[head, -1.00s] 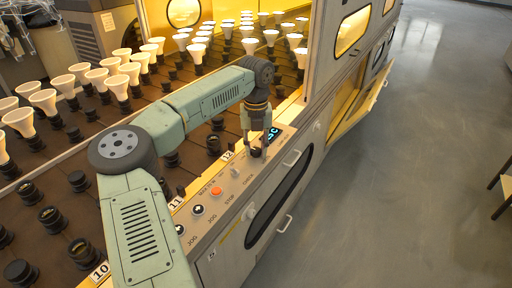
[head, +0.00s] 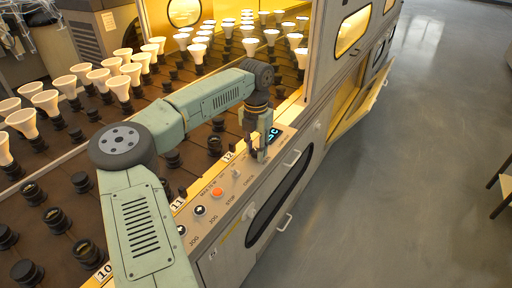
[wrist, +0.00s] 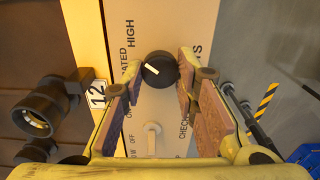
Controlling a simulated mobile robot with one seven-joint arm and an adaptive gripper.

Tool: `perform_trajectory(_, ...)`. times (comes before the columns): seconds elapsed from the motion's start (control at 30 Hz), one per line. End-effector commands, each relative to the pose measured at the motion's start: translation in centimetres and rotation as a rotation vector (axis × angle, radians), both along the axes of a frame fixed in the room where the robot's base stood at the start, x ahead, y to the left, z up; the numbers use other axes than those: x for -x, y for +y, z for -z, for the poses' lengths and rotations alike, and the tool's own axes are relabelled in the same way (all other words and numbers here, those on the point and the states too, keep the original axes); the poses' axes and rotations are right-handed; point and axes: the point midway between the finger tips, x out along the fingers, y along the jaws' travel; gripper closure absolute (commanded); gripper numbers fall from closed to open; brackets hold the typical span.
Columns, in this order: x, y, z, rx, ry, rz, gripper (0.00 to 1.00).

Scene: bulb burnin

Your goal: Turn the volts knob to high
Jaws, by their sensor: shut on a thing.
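The volts knob (wrist: 164,76) is a round black knob with a white pointer mark on a beige panel. In the wrist view the mark points up and left, towards the space between the words RATED and HIGH. My gripper (wrist: 159,66) has one finger on each side of the knob and is shut on it. In the head view my gripper (head: 260,154) reaches down to the panel beside the lit display (head: 273,134), and its fingers hide most of the knob. The start of the VOLTS label is hidden behind the right finger.
A small light-coloured switch (wrist: 152,130) by the OFF label sits below the knob. An orange button (head: 217,192) and dark buttons lie further along the panel (head: 237,189). Rows of bulbs (head: 118,82) and black sockets fill the rack. Open floor (head: 400,190) lies right.

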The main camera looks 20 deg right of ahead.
Motion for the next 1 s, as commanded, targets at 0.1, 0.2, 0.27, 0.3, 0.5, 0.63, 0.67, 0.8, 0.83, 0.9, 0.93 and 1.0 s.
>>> perform_trajectory(0.1,-0.04,0.07,-0.06,-0.001,0.0,0.044,1.0)
perform_trajectory(0.2,-0.04,0.06,-0.05,-0.001,-0.001,0.068,1.0)
perform_trajectory(0.27,-0.04,0.06,-0.04,-0.001,-0.001,0.078,1.0)
perform_trajectory(0.3,-0.04,0.06,-0.04,-0.001,-0.001,0.082,1.0)
perform_trajectory(0.5,-0.05,0.05,-0.03,-0.001,-0.001,0.09,1.0)
perform_trajectory(0.63,-0.05,0.04,-0.03,-0.001,-0.001,0.089,1.0)
perform_trajectory(0.67,-0.05,0.04,-0.03,-0.001,-0.001,0.089,1.0)
perform_trajectory(0.8,-0.05,0.04,-0.03,0.0,0.0,0.089,0.67)
perform_trajectory(0.83,-0.05,0.04,-0.03,0.0,0.0,0.089,0.65)
perform_trajectory(0.9,-0.04,0.03,-0.03,0.0,0.0,0.089,0.61)
perform_trajectory(0.93,-0.04,0.03,-0.03,0.0,0.0,0.089,0.59)
perform_trajectory(1.0,-0.04,0.02,-0.02,0.0,0.0,0.089,0.54)
